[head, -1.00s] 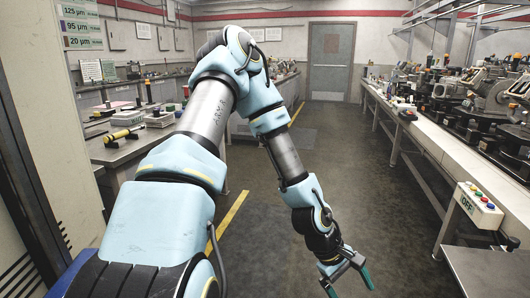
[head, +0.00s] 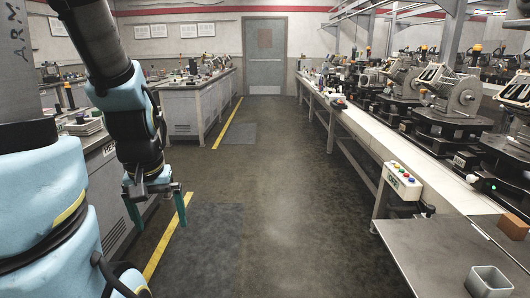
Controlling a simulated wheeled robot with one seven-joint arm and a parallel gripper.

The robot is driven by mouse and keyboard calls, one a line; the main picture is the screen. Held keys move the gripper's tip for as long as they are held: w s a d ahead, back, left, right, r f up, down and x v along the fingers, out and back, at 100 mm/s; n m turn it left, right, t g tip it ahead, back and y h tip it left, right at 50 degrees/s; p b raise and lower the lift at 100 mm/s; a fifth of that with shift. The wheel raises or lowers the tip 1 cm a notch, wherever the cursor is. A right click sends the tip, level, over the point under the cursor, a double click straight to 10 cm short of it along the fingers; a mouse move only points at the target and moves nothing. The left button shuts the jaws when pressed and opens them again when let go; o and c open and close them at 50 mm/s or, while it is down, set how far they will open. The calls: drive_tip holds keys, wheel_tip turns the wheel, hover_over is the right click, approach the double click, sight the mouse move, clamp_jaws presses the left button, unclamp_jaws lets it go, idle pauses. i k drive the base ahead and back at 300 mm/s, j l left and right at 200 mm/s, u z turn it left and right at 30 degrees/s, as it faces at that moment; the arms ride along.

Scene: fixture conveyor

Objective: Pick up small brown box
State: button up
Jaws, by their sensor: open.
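The small brown box (head: 514,226) sits at the right edge of the head view, at the near end of the conveyor line. It rests close to the edge of the grey metal table. My gripper (head: 155,213) hangs at the left of the head view with its two green fingers apart and nothing between them. It is over the floor, far to the left of the box and not touching anything that I can see.
A grey metal table (head: 425,262) fills the lower right, with an open square white container (head: 488,281) on it. A control box with coloured buttons (head: 402,180) stands beside the conveyor (head: 385,150). Workbenches (head: 195,112) line the left. The middle floor (head: 275,190) is clear.

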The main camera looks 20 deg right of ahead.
sight(516, 230)
drive_tip(key=l+z, duration=0.15)
drive_tip(key=z, duration=1.55)
drive_tip(key=i+z, duration=0.15)
drive_tip(key=i, duration=0.5)
drive_tip(key=i+j+z, duration=0.15)
drive_tip(key=i, duration=0.45)
